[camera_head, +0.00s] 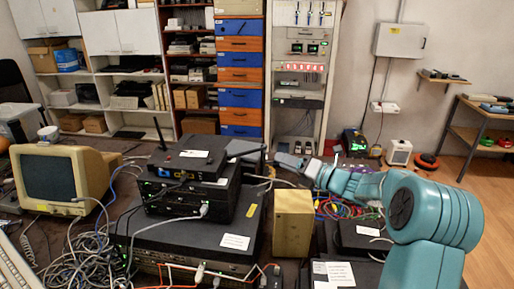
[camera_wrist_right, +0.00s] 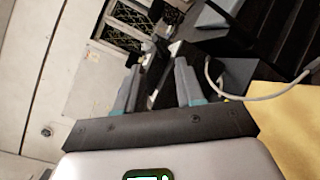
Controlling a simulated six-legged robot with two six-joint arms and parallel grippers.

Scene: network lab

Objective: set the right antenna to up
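The router (camera_head: 188,160) is a black box with a white label, on top of a stack of dark devices. Its left antenna (camera_head: 160,133) stands up, tilted a little left. The right antenna (camera_head: 244,153) appears as a dark bar lying low, out to the right; it is hard to separate from the dark device behind it. My right gripper (camera_head: 290,160) is just right of that bar, apart from it. In the wrist view the right gripper (camera_wrist_right: 156,75) has its fingers apart, with no held object visible between them. My left gripper is out of view.
A wooden block (camera_head: 293,222) stands below my right gripper, right of the stack. A beige monitor (camera_head: 55,176) and tangled grey cables (camera_head: 85,262) are at the left. Coloured cables (camera_head: 340,208) lie near my right arm. A white cable (camera_wrist_right: 270,95) shows in the wrist view.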

